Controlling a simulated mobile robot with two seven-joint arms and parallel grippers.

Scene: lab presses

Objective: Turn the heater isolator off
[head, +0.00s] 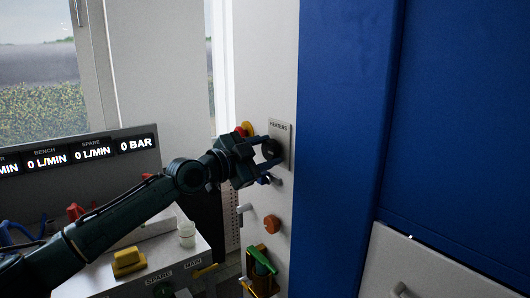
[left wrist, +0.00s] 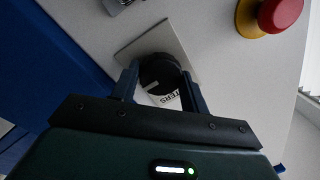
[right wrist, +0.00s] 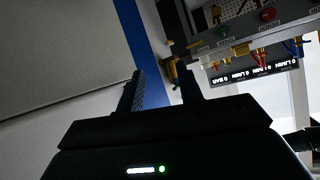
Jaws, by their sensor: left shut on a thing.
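The heater isolator is a black round knob (head: 270,148) on a grey plate (head: 284,133) labelled HEATERS, on the white panel. In the left wrist view the knob (left wrist: 158,71) has a pale pointer mark, and its plate (left wrist: 178,40) appears tilted in the picture. My left gripper (head: 266,153) is at the panel, with one finger on each side of the knob, shut on it. The label shows upside down between the fingers in the left wrist view. My right gripper (right wrist: 163,82) is open, with nothing visible between its fingers; it is outside the head view.
A red and yellow emergency stop (left wrist: 275,14) sits close beside the isolator. Below it are an orange-red knob (head: 271,224) and a green-handled valve (head: 262,262). A blue column (head: 345,150) stands to the right. A bench with a display (head: 90,149) is at left.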

